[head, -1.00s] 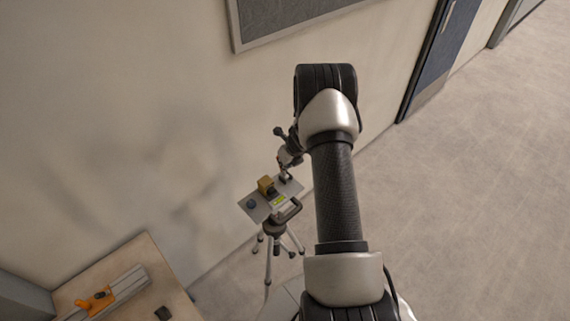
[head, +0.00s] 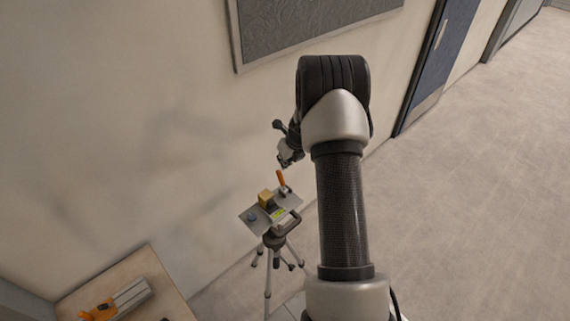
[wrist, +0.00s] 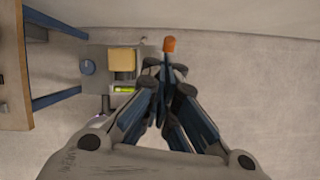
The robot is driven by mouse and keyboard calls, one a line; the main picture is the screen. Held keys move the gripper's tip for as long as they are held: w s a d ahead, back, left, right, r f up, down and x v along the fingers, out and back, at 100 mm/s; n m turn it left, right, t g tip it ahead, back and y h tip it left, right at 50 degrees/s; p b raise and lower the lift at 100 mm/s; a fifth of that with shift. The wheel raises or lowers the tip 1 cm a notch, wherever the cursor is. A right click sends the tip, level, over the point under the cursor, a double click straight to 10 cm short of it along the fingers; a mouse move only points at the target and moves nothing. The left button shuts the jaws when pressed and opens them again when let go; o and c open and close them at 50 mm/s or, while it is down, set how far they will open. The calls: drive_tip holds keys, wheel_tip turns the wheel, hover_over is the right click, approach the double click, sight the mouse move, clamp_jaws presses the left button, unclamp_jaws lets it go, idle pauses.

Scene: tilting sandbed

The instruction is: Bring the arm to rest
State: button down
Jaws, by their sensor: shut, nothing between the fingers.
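My gripper (head: 287,160) hangs off the far end of my arm, above the tripod's grey plate (head: 250,220). It is shut and empty. In the wrist view, its fingers (wrist: 168,76) come together near the middle. An upright orange-handled piece (head: 282,179) stands at the plate's far right edge, just below the gripper. Its orange end (wrist: 169,44) shows beyond the fingertips in the wrist view, and its lower part is hidden there. The plate also carries a yellow block (head: 265,198), a blue knob (head: 252,217) and a green level (head: 279,214).
The tripod (head: 268,262) stands near the wall (head: 130,120). A wooden table (head: 145,262) with an orange tool (head: 100,311) is at lower left. A framed board (head: 300,25) and a blue door (head: 432,55) are behind. The floor at right is clear.

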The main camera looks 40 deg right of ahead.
drive_tip(key=shift+w, duration=0.1)
idle(0.3)
drive_tip(key=s+a+r+n+b, duration=0.3)
drive_tip(key=a+n+b, duration=0.2)
drive_tip(key=a+n, duration=0.15)
drive_tip(key=s+a+r+n+y+b, duration=0.1)
drive_tip(key=s+a+r+n+b, duration=0.1)
drive_tip(key=a+r+n+b, duration=0.35)
drive_tip(key=s+a+r+n+b, duration=0.1)
drive_tip(key=s+a+n+b, duration=0.25)
drive_tip(key=a+n, duration=0.4)
drive_tip(key=s+a+f+n+b, duration=0.2)
drive_tip(key=s+n+b, duration=0.3)
drive_tip(key=s, duration=0.3)
drive_tip(key=s+a+f+n+b, duration=0.3)
drive_tip(key=s+a+n+b, duration=0.1)
drive_tip(key=s+n, duration=0.3)
drive_tip(key=s+a+f+n+b, duration=0.3)
drive_tip(key=s+a+n+b, duration=0.1)
drive_tip(key=s, duration=0.4)
drive_tip(key=shift+s+a+f+n+h+b, duration=0.3)
drive_tip(key=shift+a+n+h+b, duration=0.1)
drive_tip(key=shift+n+b, duration=0.5)
